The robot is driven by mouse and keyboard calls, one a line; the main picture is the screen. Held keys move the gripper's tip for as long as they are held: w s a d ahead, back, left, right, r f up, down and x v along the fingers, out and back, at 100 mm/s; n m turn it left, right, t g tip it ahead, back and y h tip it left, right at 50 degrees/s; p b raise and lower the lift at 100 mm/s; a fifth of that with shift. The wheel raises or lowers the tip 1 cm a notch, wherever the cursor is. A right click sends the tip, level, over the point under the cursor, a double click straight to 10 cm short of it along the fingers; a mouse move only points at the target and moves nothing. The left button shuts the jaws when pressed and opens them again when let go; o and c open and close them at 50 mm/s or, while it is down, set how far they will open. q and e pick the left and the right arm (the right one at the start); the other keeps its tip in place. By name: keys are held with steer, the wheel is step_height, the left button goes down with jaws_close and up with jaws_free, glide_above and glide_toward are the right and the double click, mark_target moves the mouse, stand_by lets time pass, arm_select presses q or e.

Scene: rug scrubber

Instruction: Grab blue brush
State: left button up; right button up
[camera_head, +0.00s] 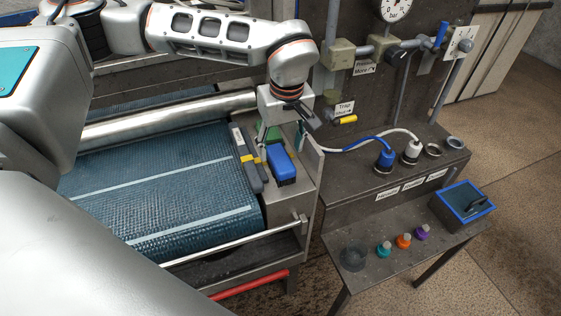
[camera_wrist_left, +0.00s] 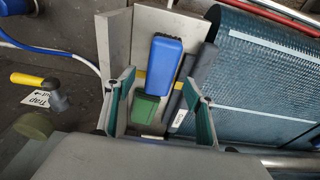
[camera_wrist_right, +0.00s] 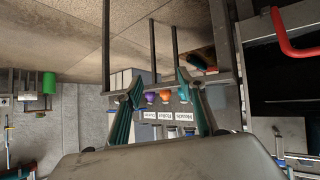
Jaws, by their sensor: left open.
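The blue brush (camera_head: 281,165) lies on the grey side ledge beside the rug bed. In the left wrist view the blue brush (camera_wrist_left: 164,62) shows just beyond and between my fingertips. A green block (camera_wrist_left: 148,108) sits next to it, closer to the wrist; in the head view it is partly hidden behind my gripper. My left gripper (camera_head: 280,138) is open and empty above the ledge, at the brush's far end. It also shows open in the left wrist view (camera_wrist_left: 158,85). My right gripper (camera_wrist_right: 160,86) is open and empty, away from the brush, seen only in its own wrist view.
The blue rug (camera_head: 150,190) fills the bed. An upright plate (camera_head: 312,160) edges the ledge on the right. A lower shelf holds colored knobs (camera_head: 403,241) and a blue-rimmed tray (camera_head: 440,211).

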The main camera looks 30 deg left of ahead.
mark_target(280, 157)
arm_select(q)
steer(key=f, duration=0.4)
steer(key=shift+w+a+f, duration=0.15)
steer(key=shift+a+f, duration=0.05)
steer(key=shift+a, duration=0.05)
steer(key=c, duration=1.3)
